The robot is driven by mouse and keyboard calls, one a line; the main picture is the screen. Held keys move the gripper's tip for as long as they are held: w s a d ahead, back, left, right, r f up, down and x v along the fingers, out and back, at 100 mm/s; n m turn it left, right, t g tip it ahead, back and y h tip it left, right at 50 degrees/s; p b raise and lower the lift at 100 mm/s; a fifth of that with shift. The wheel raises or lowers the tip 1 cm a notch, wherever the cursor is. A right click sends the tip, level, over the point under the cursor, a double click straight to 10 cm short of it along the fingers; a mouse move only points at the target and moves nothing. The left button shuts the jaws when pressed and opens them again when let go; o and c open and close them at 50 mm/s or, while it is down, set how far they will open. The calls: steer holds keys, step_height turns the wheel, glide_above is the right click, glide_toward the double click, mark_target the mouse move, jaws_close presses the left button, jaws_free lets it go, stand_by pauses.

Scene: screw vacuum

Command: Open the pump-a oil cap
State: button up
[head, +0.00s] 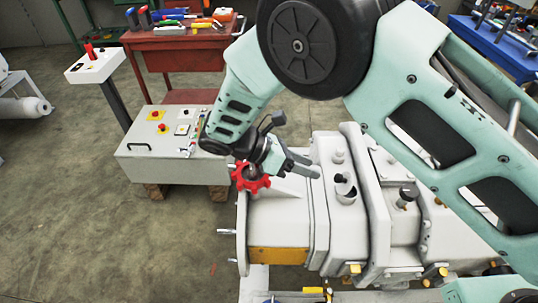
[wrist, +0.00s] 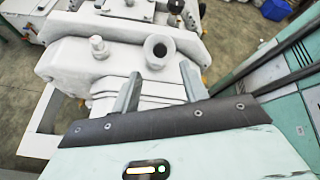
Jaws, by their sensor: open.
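A similar round fitting with a dark hole (wrist: 160,50) shows in the wrist view, beyond and between the fingertips. A red lobed knob (head: 250,178) sits near the pump's left end, beside my gripper. I cannot tell for sure which part is the oil cap. My gripper (wrist: 161,88) is open, with nothing between its fingers and a gap to the round fitting.
A bolt-like post (wrist: 98,46) stands left of the round fitting. A dark-topped post (head: 408,194) rises farther right on the pump. A grey control box (head: 150,160) and red tool cart (head: 185,55) stand behind.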

steer(key=b+v, duration=0.2)
steer(key=v, duration=0.7)
steer(key=shift+a+r, duration=0.2)
steer(key=shift+a, duration=0.15)
steer(key=shift+c, duration=0.2)
steer(key=m+y+p, duration=0.5)
steer(key=y+p, duration=1.2)
glide_toward(341, 175)
steer(key=b+x, duration=0.5)
steer(key=x, duration=0.4)
steer(key=shift+b, duration=0.4)
steer(key=shift+r, duration=0.1)
